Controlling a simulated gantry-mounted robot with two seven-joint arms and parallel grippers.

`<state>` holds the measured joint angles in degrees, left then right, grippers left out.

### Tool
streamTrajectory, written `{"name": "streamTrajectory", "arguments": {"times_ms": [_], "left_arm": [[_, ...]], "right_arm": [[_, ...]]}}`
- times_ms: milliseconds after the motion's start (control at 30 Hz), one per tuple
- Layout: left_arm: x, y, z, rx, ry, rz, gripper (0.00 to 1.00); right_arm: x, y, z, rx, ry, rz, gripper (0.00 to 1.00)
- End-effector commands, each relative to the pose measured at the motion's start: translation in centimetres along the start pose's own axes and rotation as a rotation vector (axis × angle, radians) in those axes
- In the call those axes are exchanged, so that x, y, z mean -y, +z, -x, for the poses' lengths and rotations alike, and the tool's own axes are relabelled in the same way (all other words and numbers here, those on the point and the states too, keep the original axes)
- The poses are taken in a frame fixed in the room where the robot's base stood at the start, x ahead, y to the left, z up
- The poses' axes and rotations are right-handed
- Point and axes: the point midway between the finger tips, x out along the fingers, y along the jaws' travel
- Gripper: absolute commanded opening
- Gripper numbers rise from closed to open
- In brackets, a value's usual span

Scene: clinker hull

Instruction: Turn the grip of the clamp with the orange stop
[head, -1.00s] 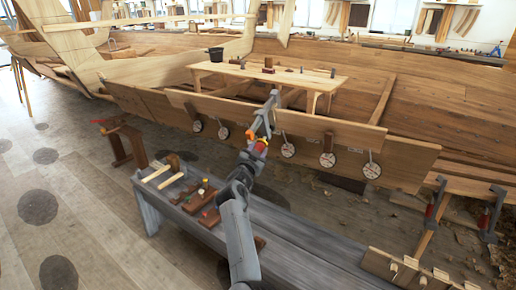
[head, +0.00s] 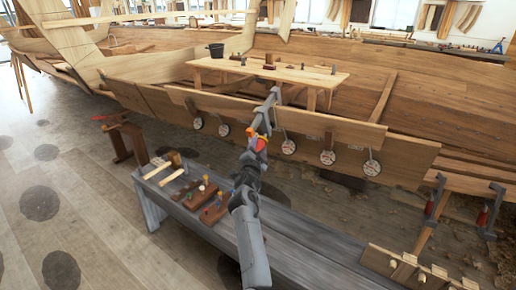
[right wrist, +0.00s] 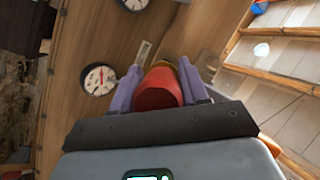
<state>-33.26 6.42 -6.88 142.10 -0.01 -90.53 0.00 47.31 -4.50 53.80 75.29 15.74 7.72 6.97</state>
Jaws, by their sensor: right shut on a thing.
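A grey clamp (head: 266,108) sits on the upper edge of the hull plank, near the middle of the head view. An orange stop (head: 250,131) shows at its lower end, just above my right gripper (head: 257,146). The red grip shows between the fingers in the right wrist view (right wrist: 158,90), with a yellowish part behind it. My right gripper (right wrist: 160,88) is shut on this red grip, with one purple finger on each side. My left gripper is not in view.
Round dial discs (head: 288,147) hang along the plank (head: 345,130) on both sides of the clamp. A grey bench (head: 290,245) with wooden blocks and pegs stands below my right arm. More clamps with red grips (head: 483,216) stand at the right.

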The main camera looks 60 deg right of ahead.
Motion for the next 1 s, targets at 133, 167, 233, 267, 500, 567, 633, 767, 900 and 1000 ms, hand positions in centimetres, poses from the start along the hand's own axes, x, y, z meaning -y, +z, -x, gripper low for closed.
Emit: {"name": "streamTrajectory", "arguments": {"times_ms": [133,167,233,267,500,567,633,767,900,1000], "left_arm": [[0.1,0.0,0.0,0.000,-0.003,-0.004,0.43],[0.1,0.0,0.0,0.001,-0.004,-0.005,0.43],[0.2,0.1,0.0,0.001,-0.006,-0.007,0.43],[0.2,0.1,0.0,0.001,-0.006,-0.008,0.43],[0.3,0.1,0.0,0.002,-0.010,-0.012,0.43],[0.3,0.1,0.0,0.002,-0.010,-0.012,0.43],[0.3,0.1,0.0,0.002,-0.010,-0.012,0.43],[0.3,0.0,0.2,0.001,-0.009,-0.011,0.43],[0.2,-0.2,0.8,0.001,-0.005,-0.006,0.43],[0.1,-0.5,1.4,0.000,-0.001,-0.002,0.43]], "right_arm": [[-0.1,0.0,0.0,0.000,0.001,0.001,0.13],[-0.1,0.0,0.0,0.000,0.001,0.001,0.13],[-0.1,0.0,0.0,0.000,0.001,0.001,0.13],[-0.1,0.0,0.0,0.000,0.001,0.001,0.47],[0.0,0.0,0.0,0.000,0.001,0.001,0.65],[0.0,0.0,0.0,0.000,0.001,0.001,0.65],[0.0,0.0,0.0,0.000,0.001,0.001,0.65],[0.0,0.0,0.4,0.001,0.000,0.002,0.65],[0.1,0.0,1.8,0.002,0.000,0.002,0.65],[0.2,-0.1,3.3,0.003,0.000,0.002,0.65]]}}
